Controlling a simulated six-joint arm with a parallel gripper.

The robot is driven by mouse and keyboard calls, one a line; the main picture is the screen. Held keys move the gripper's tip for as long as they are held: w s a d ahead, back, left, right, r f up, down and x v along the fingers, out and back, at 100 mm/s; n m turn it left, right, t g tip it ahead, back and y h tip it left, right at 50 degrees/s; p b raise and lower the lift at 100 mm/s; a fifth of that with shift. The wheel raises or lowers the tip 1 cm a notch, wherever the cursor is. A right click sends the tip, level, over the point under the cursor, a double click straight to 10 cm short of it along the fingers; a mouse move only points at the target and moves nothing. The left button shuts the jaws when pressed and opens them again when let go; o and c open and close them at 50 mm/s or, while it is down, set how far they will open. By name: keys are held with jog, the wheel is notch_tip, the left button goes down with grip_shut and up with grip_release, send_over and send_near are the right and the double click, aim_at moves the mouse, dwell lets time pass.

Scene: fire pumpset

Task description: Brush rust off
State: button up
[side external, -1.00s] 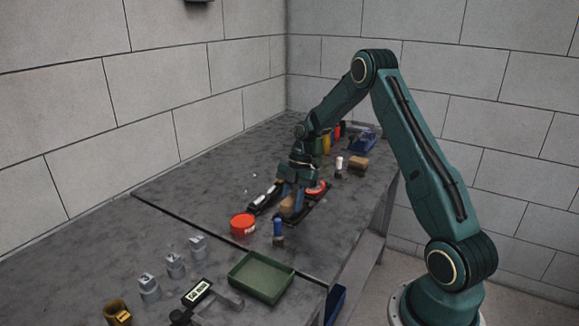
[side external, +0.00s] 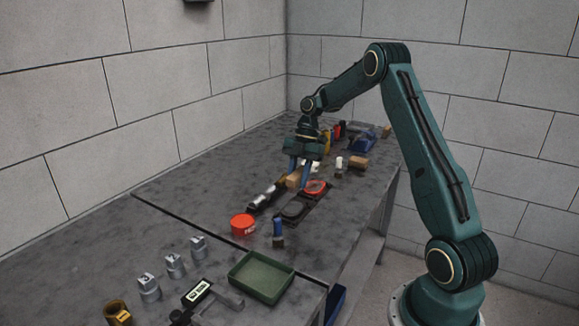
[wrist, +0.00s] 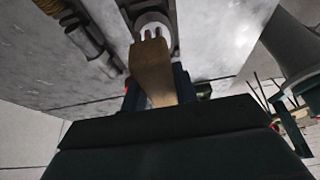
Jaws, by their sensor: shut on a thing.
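My gripper (side external: 299,178) is shut on a tan wooden brush (side external: 292,181), above the far end of a black tray (side external: 311,207). In the wrist view the brush (wrist: 152,72) points away between the blue fingers, and a pale round part shows past its tip. A round dark part (side external: 293,210) and a red ring (side external: 315,187) are on the tray. A silver and black cylinder (side external: 264,196) lies left of the tray. I cannot make out rust on any part, and the brush's bristles are not clear.
A red tin (side external: 243,224) and a blue-topped item (side external: 278,232) stand nearer the camera. A green tray (side external: 261,276), grey weights (side external: 174,265) and a clamp-like tool (side external: 198,291) are at the front. A wooden block (side external: 358,163) and a blue bin (side external: 362,144) are farther back.

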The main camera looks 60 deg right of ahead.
jog(key=shift+r, duration=0.95)
jog(key=shift+s, duration=0.1)
